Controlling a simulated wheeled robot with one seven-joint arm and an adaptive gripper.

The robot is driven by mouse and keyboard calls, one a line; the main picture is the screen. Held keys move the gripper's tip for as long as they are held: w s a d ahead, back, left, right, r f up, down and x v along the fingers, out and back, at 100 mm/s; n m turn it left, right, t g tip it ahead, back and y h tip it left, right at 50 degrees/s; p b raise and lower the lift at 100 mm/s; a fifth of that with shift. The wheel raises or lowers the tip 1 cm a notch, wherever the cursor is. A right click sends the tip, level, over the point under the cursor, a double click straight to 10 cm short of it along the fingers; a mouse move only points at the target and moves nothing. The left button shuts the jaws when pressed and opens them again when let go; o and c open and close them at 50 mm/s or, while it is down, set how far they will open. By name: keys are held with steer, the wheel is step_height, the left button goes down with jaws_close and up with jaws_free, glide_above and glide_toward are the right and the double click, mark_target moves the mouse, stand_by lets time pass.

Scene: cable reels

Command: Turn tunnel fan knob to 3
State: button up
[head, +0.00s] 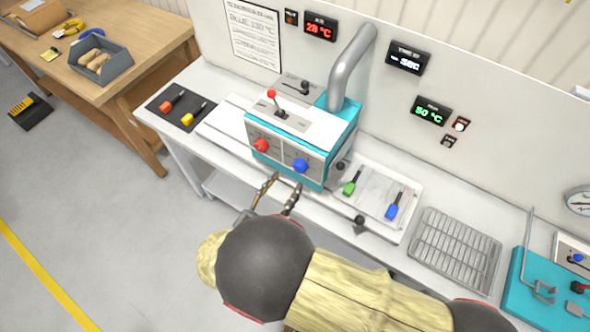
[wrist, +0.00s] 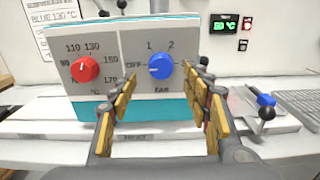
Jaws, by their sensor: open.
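The tunnel fan knob is a blue knob (wrist: 161,66) on the grey front panel of the teal heat tunnel (head: 342,122). In the wrist view its scale reads OFF, 1 and 2, with FAN below. Its pale mark points left, towards OFF. In the head view the blue knob (head: 300,166) is at the panel's lower right. My gripper (wrist: 163,90) is open and empty, in front of the panel. Its fingers stand either side of the blue knob, apart from it.
A red temperature knob (wrist: 85,69) sits left of the blue one. A tray (head: 411,213) with green- and blue-handled tools is to the right, with a wire rack (head: 455,250) beyond. A black ball-ended lever (head: 359,222) stands at the bench front. A curved pipe (head: 352,66) rises behind.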

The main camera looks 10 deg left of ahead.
mark_target(297, 169)
steer(key=x, duration=0.5)
steer(key=shift+w+d, duration=0.2)
steer(key=shift+w, duration=0.15)
steer(key=shift+c, duration=1.2)
steer(key=c, duration=0.9)
